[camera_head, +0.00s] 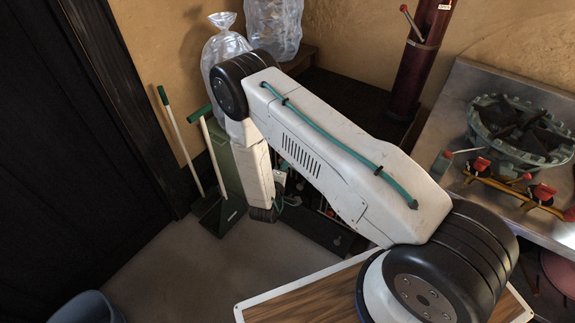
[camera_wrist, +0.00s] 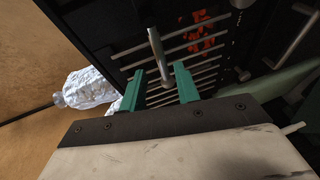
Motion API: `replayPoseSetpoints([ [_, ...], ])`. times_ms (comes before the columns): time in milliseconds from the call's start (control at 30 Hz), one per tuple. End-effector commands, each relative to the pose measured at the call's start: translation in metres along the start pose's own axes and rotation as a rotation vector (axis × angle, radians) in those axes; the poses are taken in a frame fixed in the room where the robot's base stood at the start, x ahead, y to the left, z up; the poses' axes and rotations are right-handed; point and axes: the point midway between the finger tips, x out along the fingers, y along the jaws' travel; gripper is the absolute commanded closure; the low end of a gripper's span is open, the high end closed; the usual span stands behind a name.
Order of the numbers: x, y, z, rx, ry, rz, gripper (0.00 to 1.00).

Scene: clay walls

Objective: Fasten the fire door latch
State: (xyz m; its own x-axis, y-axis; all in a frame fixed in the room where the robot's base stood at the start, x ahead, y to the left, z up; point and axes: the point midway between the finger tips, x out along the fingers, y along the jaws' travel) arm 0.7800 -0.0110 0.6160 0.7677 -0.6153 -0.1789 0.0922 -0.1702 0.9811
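In the wrist view, a dark fire door (camera_wrist: 115,35) fills the upper middle, with several pale slanting bars and orange glowing embers (camera_wrist: 200,40) behind them. A grey metal rod (camera_wrist: 157,52), which may be the latch handle, stands out in front of the bars. My gripper (camera_wrist: 160,88) is open, its two teal fingers apart on either side of the rod's lower end. I cannot tell whether either finger touches the rod. Another short metal piece (camera_wrist: 241,74) sits to the right. In the head view my arm hides most of the dark stove front.
Wrapped clear bottles (camera_head: 272,28) and a plastic bag (camera_head: 222,45) stand at the back. A green dustpan (camera_head: 222,212) and broom handles lean by the left wall. A burner (camera_head: 515,125) sits on the counter at right. Floor at lower left is clear, beside a grey bin (camera_head: 87,307).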

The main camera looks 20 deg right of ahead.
Motion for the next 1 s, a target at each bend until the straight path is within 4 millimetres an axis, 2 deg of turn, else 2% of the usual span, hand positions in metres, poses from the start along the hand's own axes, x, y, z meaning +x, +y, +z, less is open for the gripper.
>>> replayPoseSetpoints([
  [100,-0.022,0.001,-0.001,0.000,0.004,0.001,0.68],
  [300,-0.041,0.001,0.000,0.001,0.002,0.001,0.68],
  [900,-0.043,0.001,0.000,0.017,0.000,0.000,0.68],
  [1000,-0.044,-0.015,0.003,0.084,-0.013,-0.077,0.68],
])
